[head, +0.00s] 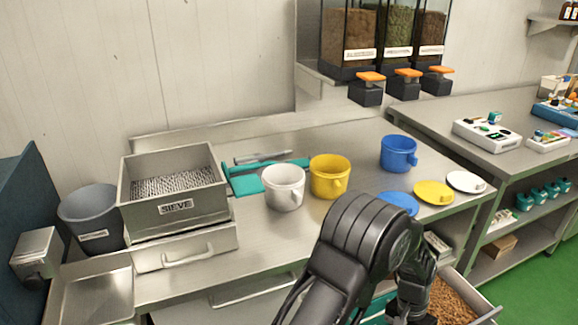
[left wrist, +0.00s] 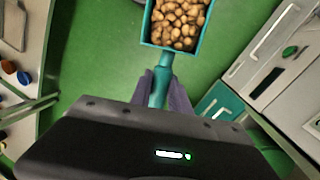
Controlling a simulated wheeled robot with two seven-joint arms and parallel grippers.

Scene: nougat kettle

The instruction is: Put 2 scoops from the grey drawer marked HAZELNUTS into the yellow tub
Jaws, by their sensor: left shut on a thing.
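The yellow tub (head: 330,177) stands open on the steel bench in the head view, between a white tub (head: 284,188) and a blue tub (head: 398,153). An open drawer of brown pieces (head: 450,303) shows low at the right, beside my left arm; its label is not visible. In the left wrist view my left gripper (left wrist: 161,88) is shut on the handle of a teal scoop (left wrist: 160,85). The scoop's square bowl is full of hazelnuts (left wrist: 180,20). In the head view the scoop cannot be made out clearly. My right gripper is not in view.
A steel sieve box (head: 175,194) and a grey bucket (head: 92,218) stand at the left. A teal tray (head: 250,181) lies behind the white tub. Blue, yellow (head: 434,192) and white lids lie at the right edge. Dispensers hang above the back.

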